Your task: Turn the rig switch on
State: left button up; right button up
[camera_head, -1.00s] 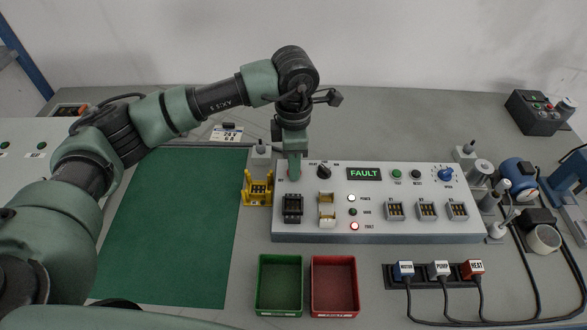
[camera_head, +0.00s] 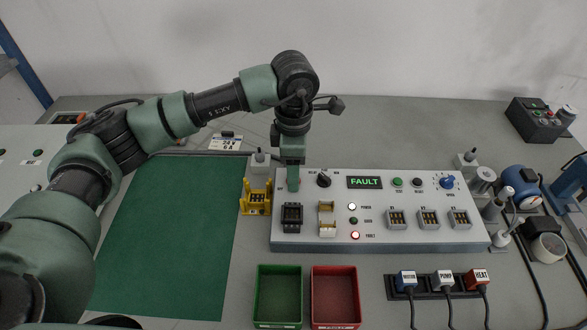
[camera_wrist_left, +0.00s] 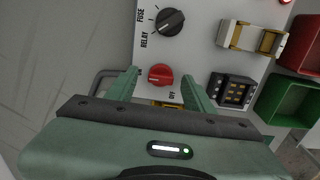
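The rig switch appears as a red rotary knob (camera_wrist_left: 160,75) on the light panel in the left wrist view, with an OFF label beside it. My left gripper (camera_wrist_left: 160,85) is open, with one green finger on each side of the knob. Gaps show between the fingers and the knob. In the head view my left gripper (camera_head: 293,184) points down over the upper left corner of the control panel (camera_head: 390,241) and hides the knob. The panel display (camera_head: 365,183) reads FAULT in green. My right gripper is in neither current view.
A black selector knob (camera_head: 323,179) stands just right of the gripper. A yellow holder (camera_head: 256,197) is close on its left. Green (camera_head: 279,293) and red (camera_head: 335,295) bins and a plug strip (camera_head: 437,285) lie in front. The green mat (camera_head: 165,240) is clear.

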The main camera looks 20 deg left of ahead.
pick_arm(q)
jog(key=shift+r+b, duration=0.55)
jog(key=shift+r, duration=3.3)
